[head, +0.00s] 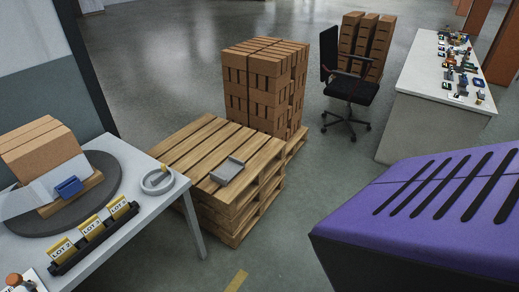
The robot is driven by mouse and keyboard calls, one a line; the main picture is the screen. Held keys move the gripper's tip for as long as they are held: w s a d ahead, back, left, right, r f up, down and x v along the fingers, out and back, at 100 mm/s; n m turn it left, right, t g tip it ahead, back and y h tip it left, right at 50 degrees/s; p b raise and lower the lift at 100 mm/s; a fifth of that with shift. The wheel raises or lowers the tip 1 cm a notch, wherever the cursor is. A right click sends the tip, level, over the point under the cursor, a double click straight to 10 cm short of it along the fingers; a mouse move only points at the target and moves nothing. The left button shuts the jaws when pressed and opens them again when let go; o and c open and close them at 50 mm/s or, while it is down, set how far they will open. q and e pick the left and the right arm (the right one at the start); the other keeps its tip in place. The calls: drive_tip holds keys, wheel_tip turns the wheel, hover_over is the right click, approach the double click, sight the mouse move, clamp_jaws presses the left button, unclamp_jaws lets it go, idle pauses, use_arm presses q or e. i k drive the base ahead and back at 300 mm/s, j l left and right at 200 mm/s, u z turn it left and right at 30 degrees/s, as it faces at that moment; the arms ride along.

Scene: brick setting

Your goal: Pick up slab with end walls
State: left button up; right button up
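The slab with end walls (227,171) appears to be the small grey piece lying flat on the top boards of the near wooden pallet stack (190,147). It has low raised walls at its ends and lies near the stack's right side. Nothing touches it from above, and its top is bare. Neither of my grippers shows in the head view.
Brick stacks (265,85) stand on a pallet just behind the slab. A grey table (150,205) with a turntable, bricks and lot labels is at the left. A large purple slotted surface (430,205) fills the lower right. Floor (310,180) is clear between. An office chair (350,88) stands behind.

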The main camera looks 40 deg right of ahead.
sight(225, 174)
drive_tip(key=z, duration=1.15)
drive_tip(key=i+l, duration=0.2)
drive_tip(key=i, duration=0.35)
drive_tip(key=i+l+z, duration=0.1)
drive_tip(key=i, duration=0.5)
drive_tip(key=i+l, duration=0.25)
drive_tip(key=i, duration=0.3)
